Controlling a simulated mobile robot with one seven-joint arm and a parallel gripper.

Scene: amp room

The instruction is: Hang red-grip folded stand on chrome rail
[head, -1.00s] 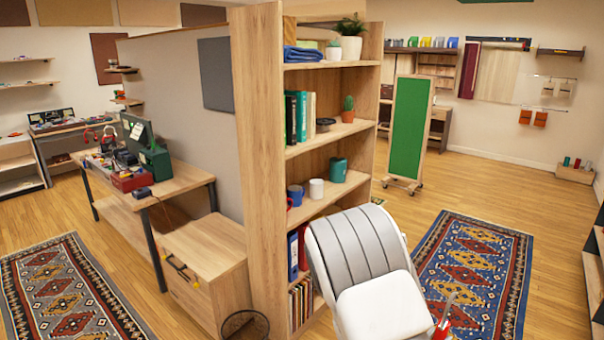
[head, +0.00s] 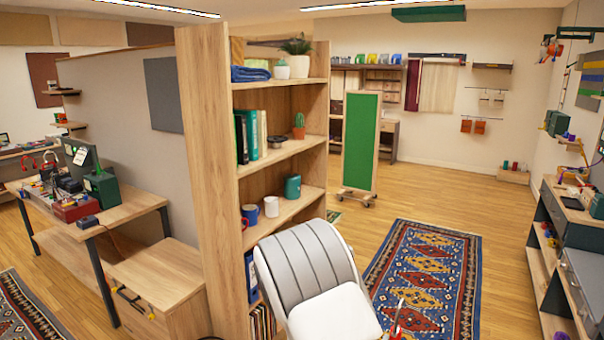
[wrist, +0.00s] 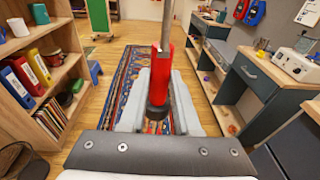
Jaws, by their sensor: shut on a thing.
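My gripper (wrist: 160,112) is shut on the red-grip folded stand (wrist: 160,82). In the wrist view its red sleeve sits upright between the two grey fingers, with a dark lower end and a thin metal pole rising out of the top of the picture. In the head view only a bit of the stand (head: 397,331) shows at the bottom edge, beside my white arm. On the far back wall a thin, pale rail (head: 484,118) has brown-orange pouches hanging from it. Another thin rail (head: 488,90) is above it. I cannot tell which is the chrome rail.
A tall wooden bookcase (head: 207,190) stands close on the left. A green board on casters (head: 360,142) stands beyond it. Open floor with a patterned rug (head: 425,275) lies ahead. A dark workbench with drawers (head: 572,235) runs along the right wall.

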